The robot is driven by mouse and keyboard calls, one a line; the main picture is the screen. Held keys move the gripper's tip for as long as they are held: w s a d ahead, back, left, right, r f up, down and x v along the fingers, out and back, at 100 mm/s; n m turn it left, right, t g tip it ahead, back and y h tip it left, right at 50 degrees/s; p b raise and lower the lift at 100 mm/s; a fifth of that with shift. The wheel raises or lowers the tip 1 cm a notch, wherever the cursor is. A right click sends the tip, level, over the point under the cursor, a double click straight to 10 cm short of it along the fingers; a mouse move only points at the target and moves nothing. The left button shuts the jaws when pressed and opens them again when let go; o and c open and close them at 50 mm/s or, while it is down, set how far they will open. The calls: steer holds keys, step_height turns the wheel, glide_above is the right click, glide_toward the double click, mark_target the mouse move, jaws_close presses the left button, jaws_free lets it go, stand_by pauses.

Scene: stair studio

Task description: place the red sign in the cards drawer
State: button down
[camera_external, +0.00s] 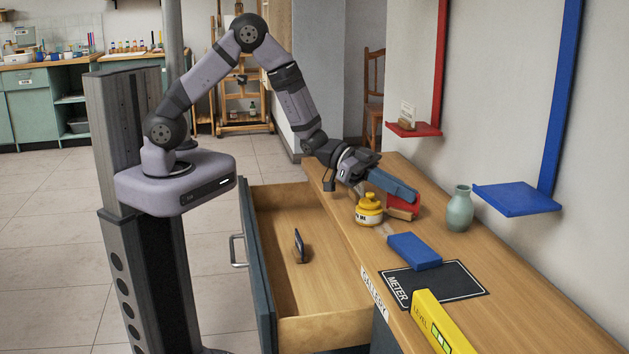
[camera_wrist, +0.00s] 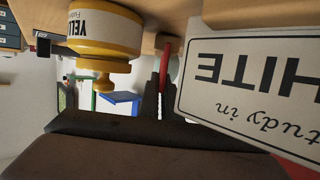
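The red sign (camera_external: 404,203) stands on the wooden counter, partly hidden behind my gripper's fingers in the external view. In the wrist view a white card (camera_wrist: 250,85) with upside-down lettering and a bit of red at its lower edge fills the right side; it seems to be the sign's face. My gripper (camera_external: 412,194) is right at the sign, its long fingers crossing in front of it. Whether the fingers grip it is unclear. An open drawer (camera_external: 335,328) juts out left of the counter, with a small dark upright sign (camera_external: 299,245) inside. I cannot read a cards label on it.
A yellow bottle (camera_external: 368,210) stands close to my gripper and also shows in the wrist view (camera_wrist: 105,38). A blue block (camera_external: 414,251), a METER mat (camera_external: 452,281), a yellow level box (camera_external: 440,325) and a green vase (camera_external: 460,209) are on the counter. Red (camera_external: 412,130) and blue (camera_external: 517,199) shelves overhang.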

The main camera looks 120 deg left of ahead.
steer(key=shift+f, duration=0.15)
steer(key=c, duration=2)
jaws_free()
steer(key=shift+r, duration=0.2)
steer(key=v, duration=1.2)
steer(key=shift+o, duration=1.2)
